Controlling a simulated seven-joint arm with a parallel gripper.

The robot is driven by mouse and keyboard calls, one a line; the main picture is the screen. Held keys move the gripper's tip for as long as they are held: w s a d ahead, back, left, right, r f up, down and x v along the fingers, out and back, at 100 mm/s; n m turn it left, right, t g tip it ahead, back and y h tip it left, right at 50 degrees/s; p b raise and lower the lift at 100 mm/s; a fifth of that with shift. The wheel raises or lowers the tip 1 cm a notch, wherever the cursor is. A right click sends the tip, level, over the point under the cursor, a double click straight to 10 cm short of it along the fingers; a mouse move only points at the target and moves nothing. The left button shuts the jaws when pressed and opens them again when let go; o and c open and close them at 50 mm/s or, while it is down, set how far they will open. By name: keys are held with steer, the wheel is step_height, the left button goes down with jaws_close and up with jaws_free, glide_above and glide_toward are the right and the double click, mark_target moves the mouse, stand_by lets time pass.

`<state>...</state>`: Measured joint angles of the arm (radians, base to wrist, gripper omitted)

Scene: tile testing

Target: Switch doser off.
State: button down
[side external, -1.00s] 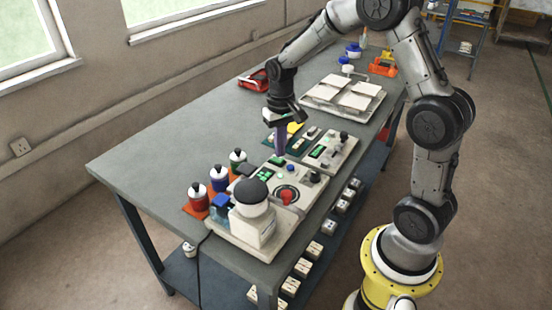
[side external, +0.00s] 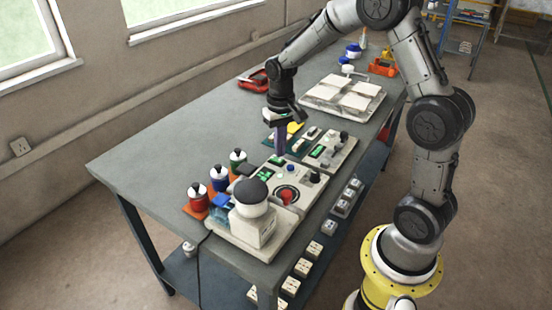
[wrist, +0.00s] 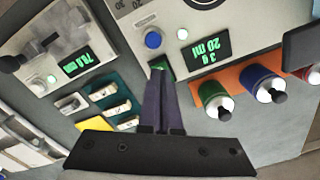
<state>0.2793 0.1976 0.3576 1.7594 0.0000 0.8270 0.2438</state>
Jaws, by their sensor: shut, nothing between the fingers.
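The doser appears to be the pale panel (side external: 313,190) on the bench, with a green display and a red knob (side external: 287,196). In the wrist view the panel (wrist: 225,25) shows a display (wrist: 205,49) reading "3 g 20 ml", a blue button (wrist: 153,39) and a lit green switch (wrist: 165,70) at its edge. My gripper (side external: 280,156) points down at the panel's far edge. In the wrist view my gripper (wrist: 158,72) is shut and empty, its tips over the green switch and partly hiding it. I cannot tell whether they touch it.
Bottles with black caps (side external: 198,201) stand in an orange rack close by. A second panel (side external: 330,153) with a display and dark knob sits beside the doser. A tray of tiles (side external: 345,98) lies farther back. The bench's left part (side external: 180,140) is clear.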

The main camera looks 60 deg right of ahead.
mark_target(280, 160)
steer(key=shift+f, duration=1)
stand_by(1.0)
steer(key=shift+r, duration=3.55)
